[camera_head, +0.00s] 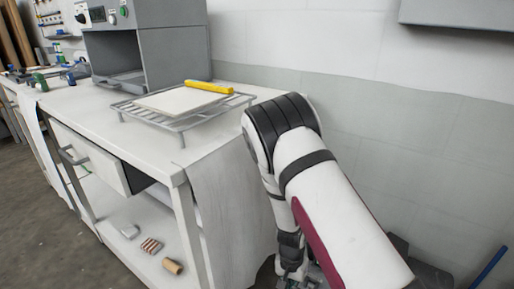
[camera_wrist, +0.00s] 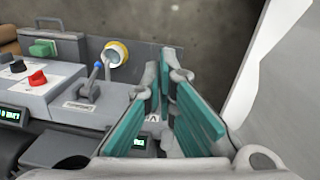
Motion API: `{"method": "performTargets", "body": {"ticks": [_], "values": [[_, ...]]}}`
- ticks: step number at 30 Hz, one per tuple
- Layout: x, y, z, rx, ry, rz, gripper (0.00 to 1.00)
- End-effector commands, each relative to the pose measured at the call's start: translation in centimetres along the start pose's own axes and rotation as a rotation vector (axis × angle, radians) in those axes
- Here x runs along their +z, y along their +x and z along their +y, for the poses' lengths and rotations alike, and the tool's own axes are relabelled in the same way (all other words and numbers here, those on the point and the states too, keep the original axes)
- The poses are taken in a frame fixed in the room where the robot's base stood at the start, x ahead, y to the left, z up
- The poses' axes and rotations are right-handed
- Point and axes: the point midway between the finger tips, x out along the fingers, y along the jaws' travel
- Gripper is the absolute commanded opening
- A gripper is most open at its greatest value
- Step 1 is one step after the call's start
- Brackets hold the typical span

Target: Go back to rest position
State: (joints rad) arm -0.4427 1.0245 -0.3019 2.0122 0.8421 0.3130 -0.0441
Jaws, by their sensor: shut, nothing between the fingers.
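My arm (camera_head: 335,215) bends down on the right of the head view, beside the end of the white workbench (camera_head: 60,100). My gripper (camera_head: 290,262) hangs low at the bottom of that view, small and partly cut off by the frame edge. In the wrist view my gripper (camera_wrist: 168,85) shows its teal finger pads close together, shut with nothing held.
On the bench are a wire rack (camera_head: 180,125) with a pale sheet (camera_head: 172,101), a yellow bar (camera_head: 208,87) and a grey press (camera_head: 170,55). A grey cloth (camera_head: 235,200) hangs off the bench end near my arm. A wall (camera_head: 400,120) stands behind.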

Motion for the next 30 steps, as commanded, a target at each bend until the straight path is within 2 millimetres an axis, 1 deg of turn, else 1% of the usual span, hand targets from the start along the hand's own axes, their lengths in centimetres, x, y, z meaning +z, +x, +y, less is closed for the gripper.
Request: {"method": "performTargets", "body": {"ticks": [1,2,3,5,6,7,8,9,11,12,14,15,17,18,21,23,27,30], "values": [[0.0,-1.9,-0.6,-0.029,-0.004,-0.008,0.00],[0.1,-3.0,-0.8,-0.045,-0.010,-0.015,0.00],[0.3,-4.6,-1.2,-0.069,-0.020,-0.027,0.00],[0.7,-7.3,-1.6,-0.106,-0.036,-0.044,0.00],[1.1,-9.2,-1.8,-0.130,-0.051,-0.055,0.00],[1.3,-10.5,-1.9,-0.147,-0.061,-0.063,0.00],[1.6,-11.8,-1.9,-0.162,-0.072,-0.069,0.00],[2.0,-13.6,-1.9,-0.183,-0.088,-0.077,0.00],[2.7,-16.2,-1.6,-0.211,-0.111,-0.088,0.00],[3.1,-17.9,-1.4,-0.229,-0.128,-0.094,0.00],[3.9,-20.3,-0.9,-0.253,-0.155,-0.100,0.00],[4.5,-21.9,-0.5,-0.266,-0.173,-0.103,0.00],[5.4,-24.2,0.2,-0.284,-0.201,-0.106,0.00],[6.0,-25.6,0.8,-0.295,-0.220,-0.106,0.00],[7.7,-29.0,2.5,-0.315,-0.267,-0.104,0.00],[8.7,-30.8,3.6,-0.322,-0.296,-0.099,0.00],[11.4,-34.5,6.7,-0.324,-0.361,-0.081,0.00],[13.4,-36.5,9.1,-0.314,-0.402,-0.063,0.00]]}}
